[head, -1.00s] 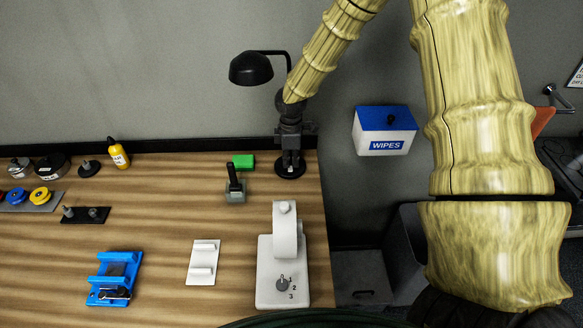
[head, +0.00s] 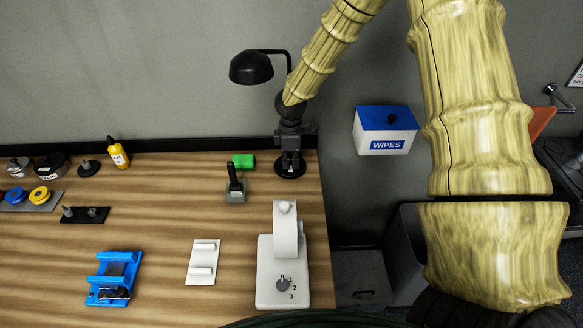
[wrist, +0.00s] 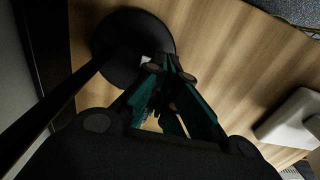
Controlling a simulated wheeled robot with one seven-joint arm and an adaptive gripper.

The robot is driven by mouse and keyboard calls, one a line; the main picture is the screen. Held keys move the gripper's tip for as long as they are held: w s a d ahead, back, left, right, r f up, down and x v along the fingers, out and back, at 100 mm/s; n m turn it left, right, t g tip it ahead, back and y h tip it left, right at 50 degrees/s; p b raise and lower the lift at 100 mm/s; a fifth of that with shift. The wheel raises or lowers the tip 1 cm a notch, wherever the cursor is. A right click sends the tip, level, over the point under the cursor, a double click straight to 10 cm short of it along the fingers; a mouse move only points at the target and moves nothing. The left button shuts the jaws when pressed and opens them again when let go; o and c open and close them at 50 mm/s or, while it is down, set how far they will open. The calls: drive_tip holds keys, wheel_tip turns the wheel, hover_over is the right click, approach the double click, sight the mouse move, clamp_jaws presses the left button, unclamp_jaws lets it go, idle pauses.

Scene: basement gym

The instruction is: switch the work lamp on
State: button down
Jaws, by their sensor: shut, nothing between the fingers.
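The black work lamp (head: 252,68) stands at the back right corner of the table, its shade hanging to the left. No glow shows from it. Its round base (head: 290,173) lies partly under my gripper (head: 291,160). My gripper points down over the base, with its fingers shut and empty. In the wrist view, the fingertips (wrist: 168,62) are over the right edge of the lamp base (wrist: 120,35). A small pale spot (wrist: 145,60) shows on the base beside the fingertips, partly covered. The lamp post (wrist: 45,120) runs along the left. I cannot tell whether the fingertips touch the base.
A white device with a numbered dial (head: 284,240) stands in front. The wipes box (head: 385,140) is on the wall right of the table edge.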

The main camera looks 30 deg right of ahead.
sight(291, 170)
drive_tip(key=shift+f+b, duration=0.3)
drive_tip(key=shift+f, duration=0.45)
idle(0.6)
drive_tip(key=shift+r+p, duration=2.75)
drive_tip(key=shift+r, duration=0.75)
